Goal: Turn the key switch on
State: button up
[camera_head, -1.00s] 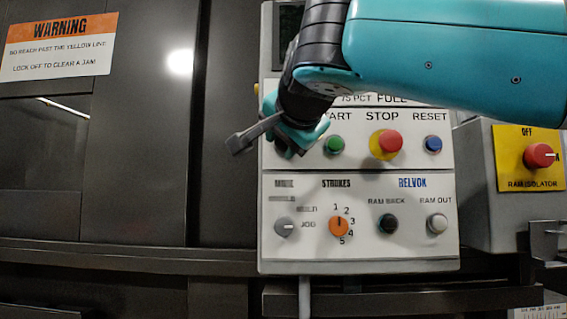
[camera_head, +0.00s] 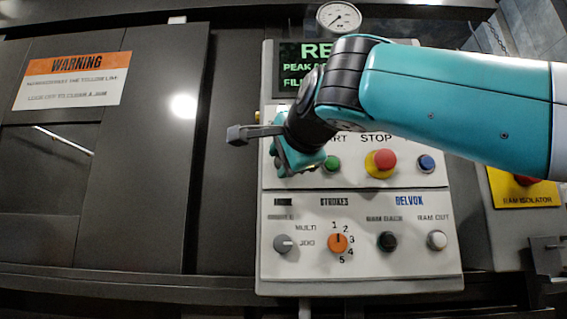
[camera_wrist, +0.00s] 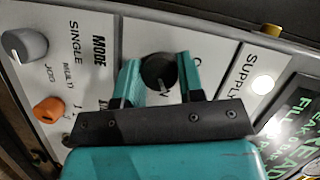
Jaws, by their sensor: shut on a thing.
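The key switch (camera_wrist: 158,72) shows in the wrist view as a round black knob on the white panel. My gripper (camera_wrist: 159,80) has one teal finger on each side of it and is shut on it. Lettering around the knob is partly covered by the fingers. In the head view my gripper (camera_head: 292,160) is at the left side of the control panel (camera_head: 380,275), left of the green START button (camera_head: 331,163), and hides the key switch. The display (camera_head: 290,82) above shows green text, partly covered by my arm.
The SUPPLY lamp (camera_wrist: 262,84) looks bright. The red STOP button (camera_head: 385,159), blue RESET button (camera_head: 426,163), grey mode knob (camera_head: 284,243) and orange strokes knob (camera_head: 338,243) are close by. A yellow isolator plate (camera_head: 520,193) is at right.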

jog(key=shift+f, duration=0.1)
jog(key=o, duration=0.9)
jog(key=shift+v, duration=8.7)
